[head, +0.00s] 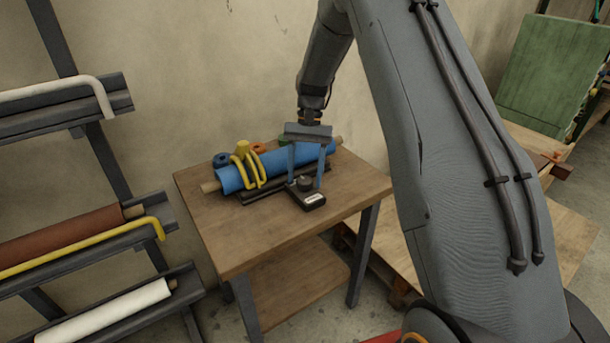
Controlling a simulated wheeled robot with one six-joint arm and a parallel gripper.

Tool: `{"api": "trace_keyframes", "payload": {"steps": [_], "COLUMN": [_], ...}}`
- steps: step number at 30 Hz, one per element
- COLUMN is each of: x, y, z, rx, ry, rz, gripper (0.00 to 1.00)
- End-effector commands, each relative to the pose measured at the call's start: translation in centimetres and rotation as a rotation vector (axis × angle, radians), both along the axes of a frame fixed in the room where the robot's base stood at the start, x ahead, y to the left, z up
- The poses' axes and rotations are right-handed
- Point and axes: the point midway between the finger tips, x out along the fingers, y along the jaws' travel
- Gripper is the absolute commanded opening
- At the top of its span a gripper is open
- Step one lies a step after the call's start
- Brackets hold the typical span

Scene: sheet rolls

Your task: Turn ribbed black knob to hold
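The ribbed black knob (305,183) sits on top of a small black box (310,202) at the front right of the wooden table. The box has a white label on its front; its lettering is too small to read. My gripper (306,182) points down over the box. Its two blue fingers stand apart, one left and one right of the knob, with a narrow gap seeming to show on each side. The knob's ribs and pointer direction are too small to make out.
Behind the box, a blue roll (275,167) lies in a dark cradle, with a yellow clamp (246,168) over its left part. The wooden table (230,232) is clear at front left. Wall racks (85,245) with rolls stand at left. A pallet (385,270) lies behind the table's right side.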

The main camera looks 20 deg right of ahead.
Motion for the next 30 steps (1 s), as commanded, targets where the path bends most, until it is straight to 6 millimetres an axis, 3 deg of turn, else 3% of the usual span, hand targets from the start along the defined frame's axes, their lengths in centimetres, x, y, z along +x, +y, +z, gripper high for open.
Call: {"api": "trace_keyframes", "payload": {"steps": [7, 21, 30], "x": [0.5, 2.6, 2.7], "y": [-0.2, -1.4, -1.4], "z": [0.9, 6.8, 7.2], "rx": [0.000, 0.000, 0.000], "ry": [-0.002, -0.001, 0.000], "rz": [0.001, 0.000, 0.000], "gripper": [0.55, 0.55, 0.55]}}
